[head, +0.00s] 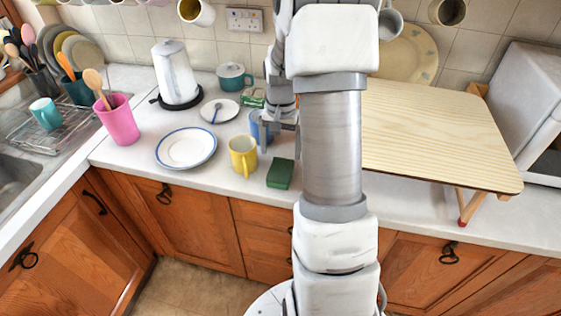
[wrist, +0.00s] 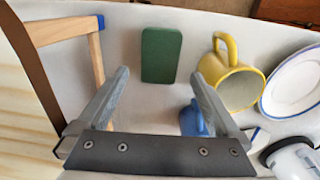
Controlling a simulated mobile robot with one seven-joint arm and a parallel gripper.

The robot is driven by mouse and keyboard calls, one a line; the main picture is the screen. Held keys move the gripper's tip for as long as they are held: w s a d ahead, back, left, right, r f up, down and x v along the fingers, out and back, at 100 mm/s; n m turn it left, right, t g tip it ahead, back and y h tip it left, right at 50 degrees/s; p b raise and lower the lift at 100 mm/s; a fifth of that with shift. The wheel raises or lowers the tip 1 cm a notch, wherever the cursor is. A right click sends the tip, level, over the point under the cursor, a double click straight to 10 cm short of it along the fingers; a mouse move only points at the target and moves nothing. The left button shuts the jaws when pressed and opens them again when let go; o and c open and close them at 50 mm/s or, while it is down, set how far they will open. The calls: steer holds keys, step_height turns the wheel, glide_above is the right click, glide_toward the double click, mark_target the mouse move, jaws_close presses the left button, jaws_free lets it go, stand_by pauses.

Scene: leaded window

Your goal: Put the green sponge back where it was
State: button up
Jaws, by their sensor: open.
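The green sponge (head: 281,173) lies on the counter near its front edge, to the right of the yellow mug (head: 243,155). In the wrist view the sponge (wrist: 161,55) lies flat beyond my fingertips, roughly between their lines and apart from them. My gripper (wrist: 160,75) is open, with nothing between its fingers. In the head view my gripper (head: 277,126) is partly hidden by my arm, beside the blue mug (head: 254,127). Another green item (head: 252,97) lies farther back near the teal pot; it is too small to make out.
A wooden folding table (head: 430,135) stands on the counter at right, its leg (wrist: 96,60) left of the sponge in the wrist view. A plate (head: 186,148), a saucer (head: 219,111), a teal pot (head: 234,77) and a kettle (head: 176,75) stand left.

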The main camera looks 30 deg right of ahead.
steer(key=shift+r, duration=2.3)
steer(key=s+a+r+n+t, duration=0.2)
steer(key=s+a+r+n, duration=0.2)
steer(key=s+a+r, duration=0.4)
steer(key=s+a+r+n+t, duration=0.3)
steer(key=s+a+r+n, duration=0.2)
steer(key=a, duration=0.7)
steer(key=s+r, duration=0.2)
steer(key=s, duration=0.2)
steer(key=shift+s+a+r+n+t, duration=0.2)
steer(key=shift+s+r+n+t, duration=0.1)
steer(key=shift+s+r, duration=0.05)
